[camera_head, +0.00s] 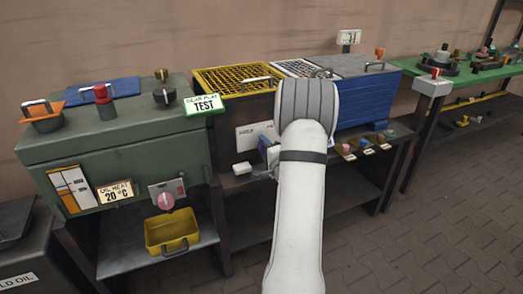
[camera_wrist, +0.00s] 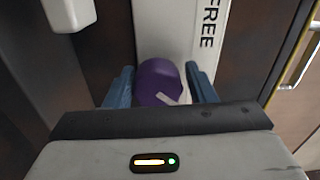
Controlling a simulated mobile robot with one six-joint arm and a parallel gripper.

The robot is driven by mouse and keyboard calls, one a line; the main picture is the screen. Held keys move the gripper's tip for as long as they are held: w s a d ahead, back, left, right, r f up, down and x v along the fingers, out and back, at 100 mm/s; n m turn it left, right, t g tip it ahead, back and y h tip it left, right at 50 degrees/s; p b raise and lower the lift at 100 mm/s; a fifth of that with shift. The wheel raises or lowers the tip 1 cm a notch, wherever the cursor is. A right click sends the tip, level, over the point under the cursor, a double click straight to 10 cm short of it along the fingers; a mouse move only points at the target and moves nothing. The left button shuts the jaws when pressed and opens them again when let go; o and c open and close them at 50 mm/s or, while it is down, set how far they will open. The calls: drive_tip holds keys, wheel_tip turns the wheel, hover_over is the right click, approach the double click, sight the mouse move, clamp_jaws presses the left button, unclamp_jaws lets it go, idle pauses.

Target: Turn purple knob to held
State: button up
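The purple knob (camera_wrist: 160,82) sits on a pale panel (camera_wrist: 178,28) in the wrist view. A short white mark on the knob points down and to the right. The word FREE is printed on the panel to the right of the knob. My gripper (camera_wrist: 161,82) has one blue finger on each side of the knob, with narrow gaps showing, so it looks open around it.
A green-grey machine (camera_head: 130,135) with several knobs and a pink knob (camera_head: 166,200) stands at the left. A yellow tray (camera_head: 172,235) is on the shelf below it. A blue box (camera_head: 358,100) stands right of my arm. Paved floor at the right is clear.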

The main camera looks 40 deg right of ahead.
drive_tip(key=shift+o, duration=1.3)
drive_tip(key=shift+f, duration=0.1)
drive_tip(key=shift+s, duration=0.15)
drive_tip(key=p+v, duration=0.1)
drive_tip(key=v, duration=0.6)
drive_tip(key=shift+s+a, duration=0.15)
drive_tip(key=shift+s, duration=0.15)
